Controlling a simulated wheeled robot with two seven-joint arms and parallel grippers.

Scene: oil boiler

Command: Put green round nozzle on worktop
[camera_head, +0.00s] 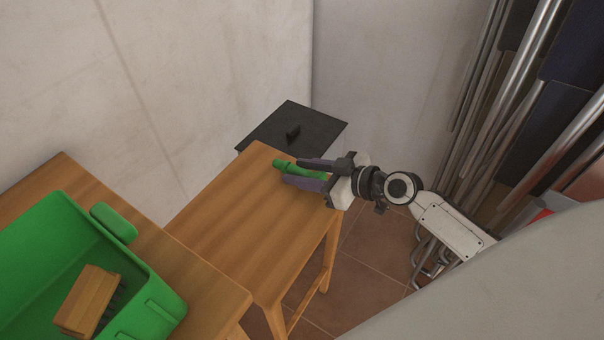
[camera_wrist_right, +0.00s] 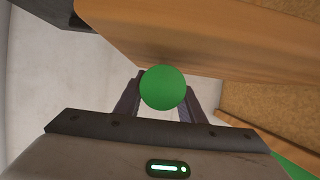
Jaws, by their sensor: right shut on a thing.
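The green round nozzle (camera_head: 284,165) is between the fingers of my right gripper (camera_head: 300,173), at the far right end of the wooden worktop (camera_head: 240,220). In the right wrist view, its round green end (camera_wrist_right: 163,88) faces the camera between the two dark fingers (camera_wrist_right: 160,100). My right gripper is shut on it, with the arm coming in from the right. In the head view the nozzle overlaps the worktop's edge; I cannot tell whether it touches the surface. My left gripper is not in view.
A green crate (camera_head: 165,300) with a wooden brush (camera_head: 88,300) stands on a wooden table (camera_head: 210,280) at the lower left. A dark-topped box (camera_head: 290,122) stands behind the worktop. The worktop's middle is clear.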

